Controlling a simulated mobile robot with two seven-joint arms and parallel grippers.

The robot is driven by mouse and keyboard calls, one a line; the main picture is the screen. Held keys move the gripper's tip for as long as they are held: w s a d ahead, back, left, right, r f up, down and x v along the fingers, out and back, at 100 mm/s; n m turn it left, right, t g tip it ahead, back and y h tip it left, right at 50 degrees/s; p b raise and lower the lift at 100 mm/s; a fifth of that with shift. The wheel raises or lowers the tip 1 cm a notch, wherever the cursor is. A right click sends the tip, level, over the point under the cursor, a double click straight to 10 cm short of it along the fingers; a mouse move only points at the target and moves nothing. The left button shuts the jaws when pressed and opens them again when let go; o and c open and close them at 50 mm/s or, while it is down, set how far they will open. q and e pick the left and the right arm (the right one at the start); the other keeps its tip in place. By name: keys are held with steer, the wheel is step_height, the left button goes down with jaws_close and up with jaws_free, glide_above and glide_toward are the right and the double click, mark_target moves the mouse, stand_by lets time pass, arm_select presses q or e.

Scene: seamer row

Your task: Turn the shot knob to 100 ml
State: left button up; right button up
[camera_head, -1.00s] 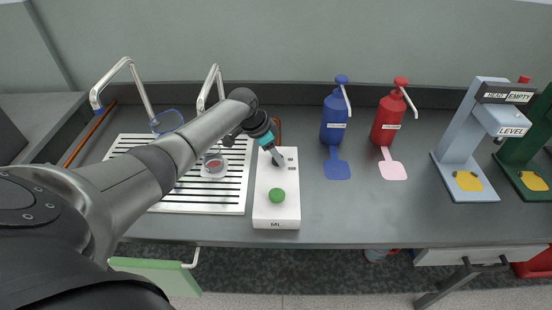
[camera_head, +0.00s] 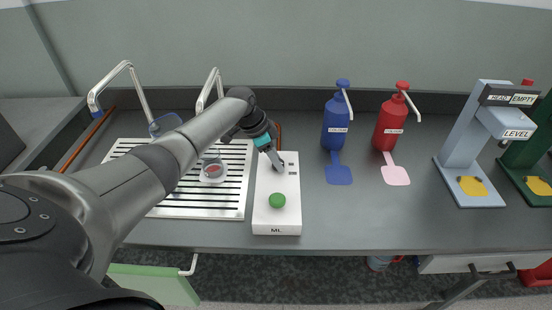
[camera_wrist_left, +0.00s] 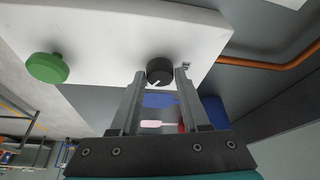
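The white dosing unit (camera_head: 290,213) with an "ML" label stands on the counter, with a green button (camera_head: 277,201) near its front end. The green button also shows in the left wrist view (camera_wrist_left: 48,67). The shot knob (camera_wrist_left: 160,69) is black with a white pointer mark. In the head view my left gripper (camera_head: 278,165) covers it. In the left wrist view the two fingertips (camera_wrist_left: 159,78) stand apart, one on each side of the knob, with a small gap at each side. The scale and the value pointed at are not readable. My right gripper is not in view.
Left of the unit is a slatted drain tray (camera_head: 228,207) with a small glass dish (camera_head: 213,170) and curved taps. Blue (camera_head: 335,130) and red (camera_head: 388,130) pump bottles stand to the right, then a grey-blue stand (camera_head: 460,150).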

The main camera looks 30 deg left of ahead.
arm_select(q)
steer(key=o, duration=0.4)
steer(key=shift+r, duration=0.1)
steer(key=p+v, duration=0.3)
steer(key=v, duration=1.2)
steer(key=shift+s, duration=0.1)
